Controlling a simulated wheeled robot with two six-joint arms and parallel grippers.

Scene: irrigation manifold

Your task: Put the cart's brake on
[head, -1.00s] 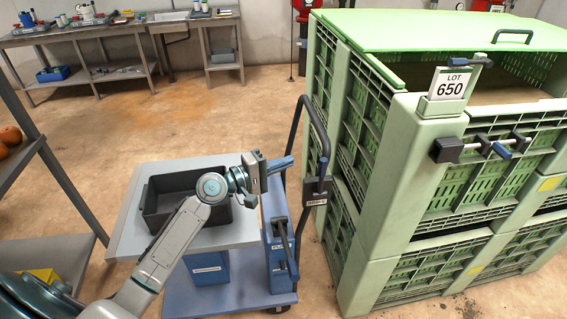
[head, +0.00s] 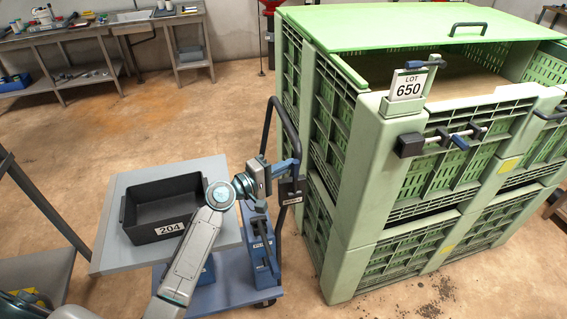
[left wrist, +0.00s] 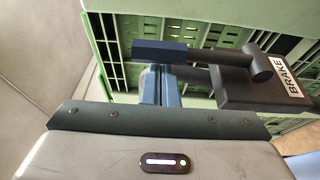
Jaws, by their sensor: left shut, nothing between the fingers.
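The cart (head: 212,291) has a blue base, a grey top and a dark upright push handle (head: 268,120). The dark brake box (head: 291,189) sits on that handle; in the wrist view it is at the right, marked BRAKE (left wrist: 285,77). There its lever (left wrist: 215,56) reaches left from a round pivot and ends in a dark blue grip (left wrist: 160,51). My left gripper (head: 286,166) is beside the brake box, shut and empty. Its blue fingers (left wrist: 158,86) show just below the grip in the wrist view; I cannot tell whether they touch it. My right gripper is not in view.
A black bin (head: 165,205) labelled 204 stands on the cart's top. Workbenches line the back; floor between is clear.

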